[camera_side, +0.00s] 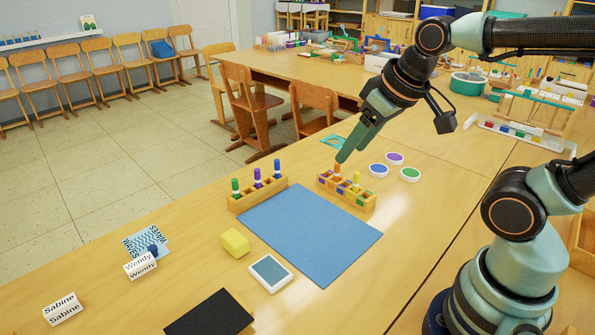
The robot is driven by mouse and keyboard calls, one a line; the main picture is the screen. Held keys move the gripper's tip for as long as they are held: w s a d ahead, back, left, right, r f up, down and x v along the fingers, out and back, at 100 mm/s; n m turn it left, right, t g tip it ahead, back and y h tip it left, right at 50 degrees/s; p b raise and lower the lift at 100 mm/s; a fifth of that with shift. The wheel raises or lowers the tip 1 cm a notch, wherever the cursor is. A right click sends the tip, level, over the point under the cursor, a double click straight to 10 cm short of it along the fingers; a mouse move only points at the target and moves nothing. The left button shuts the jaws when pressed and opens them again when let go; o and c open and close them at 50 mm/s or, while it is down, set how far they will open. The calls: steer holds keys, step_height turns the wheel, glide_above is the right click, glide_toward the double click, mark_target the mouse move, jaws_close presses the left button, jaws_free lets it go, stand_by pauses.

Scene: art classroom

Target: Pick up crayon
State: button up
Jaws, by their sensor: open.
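My gripper (346,153) is open and points down and to the left, with its fingertips just above the right-hand wooden holder (352,199). An orange crayon-like stick (337,168) stands in that holder, right below my fingertips. I cannot tell whether the fingers touch it or stand around it. A yellow-topped stick (357,179) stands in the same holder to the right. A second wooden holder (243,204) to the left carries upright sticks with green (235,185), purple (257,174) and blue-purple (277,167) tops.
A blue mat (310,232) lies in front of the holders. A yellow block (235,243), a framed slate-blue pad (270,272) and a black sheet (210,316) lie nearer. Round paint pots (379,171) sit right of the holder. Name cards (140,264) stand at left.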

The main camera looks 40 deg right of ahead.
steer(key=w+r+n, duration=0.1)
steer(key=w, duration=0.5)
steer(key=n+g, duration=0.2)
steer(key=n, duration=0.3)
glide_toward(235, 181)
steer(key=x, duration=0.5)
steer(key=shift+s+d+f, duration=0.15)
steer(key=shift+s+d, duration=0.05)
steer(key=shift+w+x, duration=0.15)
steer(key=shift+x, duration=1.35)
steer(key=shift+w+x, duration=0.15)
steer(key=shift+x, duration=1.35)
steer(key=shift+a, duration=0.15)
